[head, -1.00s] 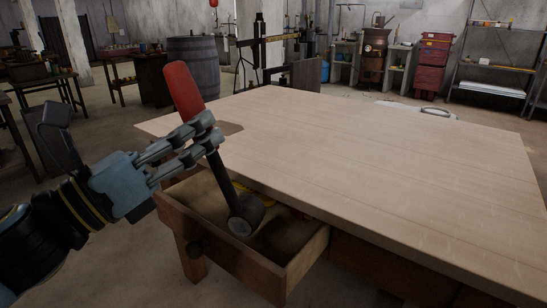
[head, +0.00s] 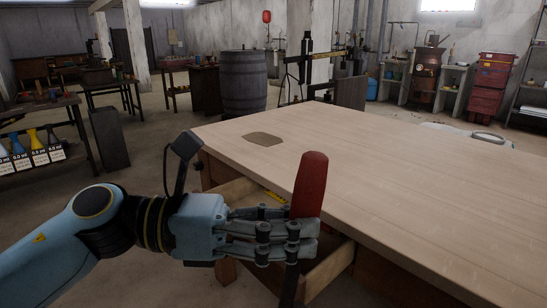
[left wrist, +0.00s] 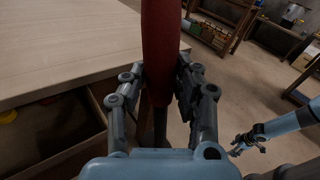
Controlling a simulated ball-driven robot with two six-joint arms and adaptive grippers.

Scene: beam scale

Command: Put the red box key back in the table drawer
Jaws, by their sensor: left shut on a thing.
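My left gripper (head: 268,238) is shut on the red box key (head: 310,187), around its dark shaft just below the red handle. The key stands nearly upright, handle up. Its lower end is out of view. In the left wrist view the red handle (left wrist: 160,50) rises between the fingers. The table drawer (head: 328,272) is pulled open under the table edge, partly hidden behind my gripper. In the left wrist view the drawer (left wrist: 97,108) lies left of the key. My right gripper (left wrist: 247,144) shows small at the right there; its opening is unclear.
The wooden table (head: 420,185) has a broad clear top with a dark patch near its far left corner. Something yellow (head: 270,206) shows in the drawer. A barrel (head: 244,83) stands behind the table. Bottles (head: 36,148) stand on a rack at the left.

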